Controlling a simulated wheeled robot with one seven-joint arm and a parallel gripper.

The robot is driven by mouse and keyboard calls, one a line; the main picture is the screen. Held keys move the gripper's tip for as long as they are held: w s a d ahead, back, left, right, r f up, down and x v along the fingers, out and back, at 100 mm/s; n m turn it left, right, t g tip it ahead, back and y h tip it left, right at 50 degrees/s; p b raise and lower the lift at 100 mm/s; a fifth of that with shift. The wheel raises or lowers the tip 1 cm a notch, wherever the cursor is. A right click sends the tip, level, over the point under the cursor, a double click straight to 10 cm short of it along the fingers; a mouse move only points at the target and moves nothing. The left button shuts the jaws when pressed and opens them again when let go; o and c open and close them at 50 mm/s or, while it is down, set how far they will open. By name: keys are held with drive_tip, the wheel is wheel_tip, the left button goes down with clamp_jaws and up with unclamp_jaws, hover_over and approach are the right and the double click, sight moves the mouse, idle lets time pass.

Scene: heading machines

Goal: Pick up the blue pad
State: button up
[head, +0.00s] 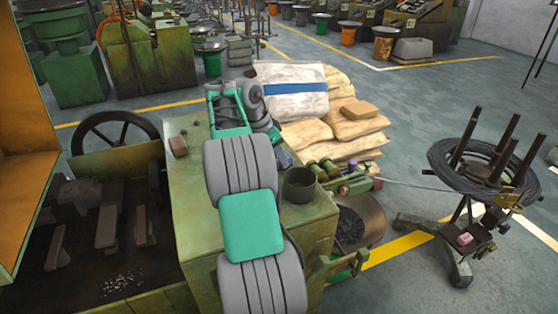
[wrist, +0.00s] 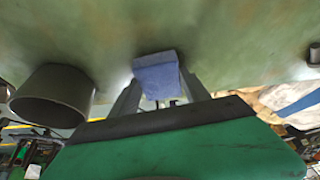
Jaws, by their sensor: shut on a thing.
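The blue pad (wrist: 157,76) is a small block with a rough face, seen in the wrist view between the two grey fingers of my gripper (wrist: 158,88). My gripper is shut on it. The green machine top (wrist: 230,35) is behind the pad; I cannot tell whether the pad touches it. In the head view my arm reaches over the machine top (head: 190,190) and hides most of the gripper. A small bluish-purple patch beside the arm, above the pot, seems to be the pad (head: 283,158).
A dark round pot (head: 299,186) stands on the machine top close to the gripper; it also shows in the wrist view (wrist: 55,95). A small brown block (head: 178,146) lies at the left. Sacks (head: 330,125) are stacked behind. A wire-coil stand (head: 480,165) is at the right.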

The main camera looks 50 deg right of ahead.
drive_tip(key=c, duration=0.5)
drive_tip(key=shift+r, duration=0.2)
drive_tip(key=r, duration=0.1)
drive_tip(key=r+p, duration=0.2)
drive_tip(key=shift+a+r, duration=0.25)
drive_tip(key=shift+r, duration=0.15)
drive_tip(key=s+a+r+p, duration=0.1)
drive_tip(key=s+a+r, duration=0.1)
drive_tip(key=a+r, duration=0.6)
drive_tip(key=a, duration=0.5)
drive_tip(key=shift+s+a+r+p, duration=0.2)
drive_tip(key=shift+r+p, duration=0.15)
drive_tip(key=shift+r, duration=0.05)
drive_tip(key=o, duration=0.9)
drive_tip(key=shift+c, duration=0.2)
drive_tip(key=c, duration=0.7)
